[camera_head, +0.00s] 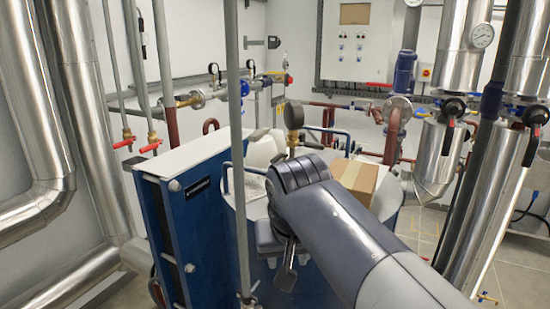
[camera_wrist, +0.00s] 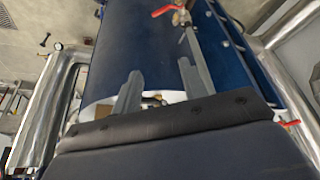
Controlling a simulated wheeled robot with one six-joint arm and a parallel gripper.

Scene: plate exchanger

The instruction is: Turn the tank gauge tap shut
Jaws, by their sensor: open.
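The tank gauge (camera_head: 294,115) stands on a brass fitting (camera_head: 292,140) on top of the blue tank, just behind my wrist in the head view. The tap's handle cannot be made out clearly there. My gripper (camera_head: 285,272) points down in front of the tank, partly hidden by my arm. In the wrist view my gripper (camera_wrist: 163,72) is open, with its two grey fingers apart and nothing held. A small brass piece (camera_wrist: 153,97) shows between the finger bases, by the tank's pale top; I cannot tell if it is the tap.
A cardboard box (camera_head: 354,178) sits on the tank top. A blue plate exchanger (camera_head: 205,215) and a vertical grey pipe (camera_head: 238,140) stand left of my gripper. A brass valve with a red handle (camera_wrist: 180,17) lies beyond the fingers. Silver pipes (camera_head: 490,205) stand at right.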

